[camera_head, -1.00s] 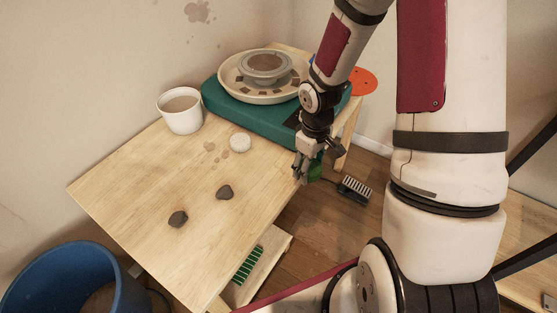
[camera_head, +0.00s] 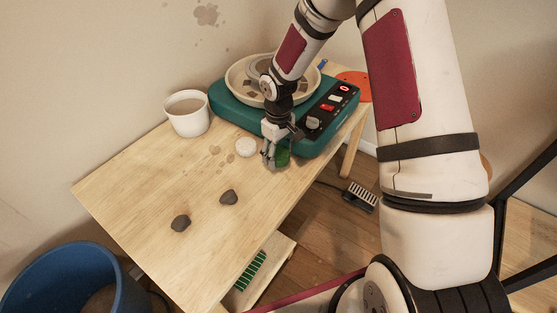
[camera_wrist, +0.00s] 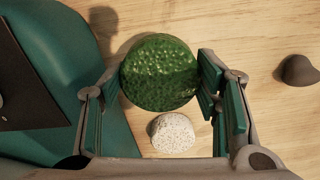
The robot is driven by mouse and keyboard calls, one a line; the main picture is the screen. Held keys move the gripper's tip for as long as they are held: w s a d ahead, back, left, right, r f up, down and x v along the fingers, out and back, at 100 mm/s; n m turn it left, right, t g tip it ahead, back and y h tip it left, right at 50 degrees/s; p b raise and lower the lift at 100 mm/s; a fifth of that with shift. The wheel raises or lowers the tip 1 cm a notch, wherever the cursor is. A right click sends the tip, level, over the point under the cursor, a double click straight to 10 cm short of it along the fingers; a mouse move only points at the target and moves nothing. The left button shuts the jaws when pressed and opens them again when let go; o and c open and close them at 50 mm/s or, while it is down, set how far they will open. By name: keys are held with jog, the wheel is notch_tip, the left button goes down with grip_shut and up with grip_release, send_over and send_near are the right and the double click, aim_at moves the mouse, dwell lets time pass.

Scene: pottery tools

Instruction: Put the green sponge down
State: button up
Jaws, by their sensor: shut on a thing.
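The green sponge (camera_head: 283,157) is round and mottled, and is held in my gripper (camera_head: 274,160) over the wooden table (camera_head: 170,175), near its right edge and in front of the teal pottery wheel (camera_head: 228,112). In the wrist view the sponge (camera_wrist: 158,70) sits between the fingers of my gripper (camera_wrist: 157,85), with the right finger against it. I cannot tell whether its underside touches the table. A white speckled round piece (camera_head: 245,147) lies on the table just left of my gripper; it also shows in the wrist view (camera_wrist: 173,132).
A white cup (camera_head: 188,116) stands at the back left of the table. Two dark lumps (camera_head: 181,223) (camera_head: 228,197) lie toward the front. A blue bucket (camera_head: 75,275) stands on the floor at front left.

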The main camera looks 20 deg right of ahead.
aim_at(278, 161)
jog(key=shift+f, duration=1.7)
jog(key=shift+f, duration=0.1)
jog(key=o, duration=0.5)
